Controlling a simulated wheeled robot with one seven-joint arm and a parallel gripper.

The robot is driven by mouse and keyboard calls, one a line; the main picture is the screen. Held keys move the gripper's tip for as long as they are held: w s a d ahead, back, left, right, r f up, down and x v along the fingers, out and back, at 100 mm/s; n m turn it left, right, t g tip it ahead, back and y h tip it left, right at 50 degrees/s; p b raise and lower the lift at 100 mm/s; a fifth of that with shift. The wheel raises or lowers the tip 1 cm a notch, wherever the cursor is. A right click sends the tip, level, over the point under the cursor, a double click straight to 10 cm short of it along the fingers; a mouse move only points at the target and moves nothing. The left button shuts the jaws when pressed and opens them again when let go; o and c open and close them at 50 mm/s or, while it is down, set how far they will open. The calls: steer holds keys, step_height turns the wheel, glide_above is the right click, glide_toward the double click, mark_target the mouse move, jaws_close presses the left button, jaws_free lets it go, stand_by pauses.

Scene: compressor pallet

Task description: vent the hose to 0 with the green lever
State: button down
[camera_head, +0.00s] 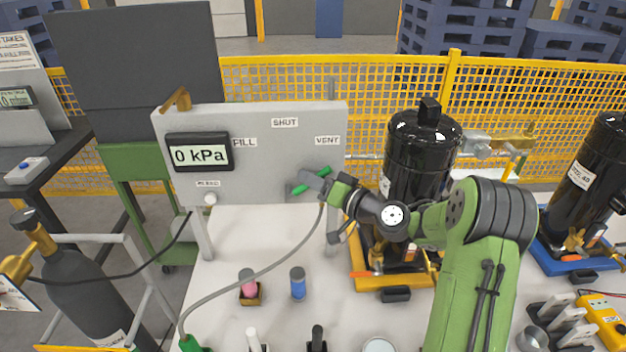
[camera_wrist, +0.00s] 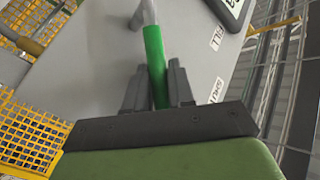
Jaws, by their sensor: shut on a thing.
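The green lever (camera_head: 325,173) is on the front of the grey panel (camera_head: 262,172); it lies slanted, with its upper right end below the VENT label (camera_head: 327,140). My gripper (camera_head: 312,183) is shut on the lever. In the wrist view the lever's green grip (camera_wrist: 154,50) runs between the two dark fingers of my gripper (camera_wrist: 157,78). The pressure display (camera_head: 199,154) reads 0 kPa. The grey hose (camera_head: 282,262) curves from below the panel to a green end (camera_head: 192,344) at the table's lower left. My fingers partly hide the lever in the head view.
A black compressor tank (camera_head: 422,150) stands close to the right of my gripper. A pink-topped item (camera_head: 248,284) and a blue can (camera_head: 298,284) stand on the white table (camera_head: 245,232). A grey cylinder (camera_head: 85,290) is at left, and yellow fencing (camera_head: 285,75) is behind.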

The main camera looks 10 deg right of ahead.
mark_target(288, 194)
steer(key=shift+w+a+r+n+g+h+p, duration=0.1)
steer(key=shift+a+r+n+g+h+p, duration=0.35)
steer(key=shift+r+n+g+p, duration=0.2)
steer(key=shift+w+a+r+n+g+h+p, duration=0.1)
steer(key=shift+a+r+n+g+h+p, duration=0.5)
steer(key=shift+a+n, duration=0.2)
steer(key=shift+w+a+r+n+g+h+p, duration=0.1)
steer(key=shift+a+n+g+h+p, duration=0.2)
steer(key=shift+a+h, duration=0.25)
steer(key=shift+w+a+r+n+g+h+p, duration=0.1)
steer(key=shift+a+n+g+h, duration=0.05)
steer(key=shift+a+n+h, duration=0.3)
steer(key=shift+w+a+f+n+g+h, duration=0.15)
steer(key=shift+a+n+g+h, duration=0.25)
steer(key=shift+a+h, duration=0.35)
steer(key=shift+d, duration=0.15)
steer(key=c, duration=1.3)
jaws_free()
steer(key=shift+c, duration=0.2)
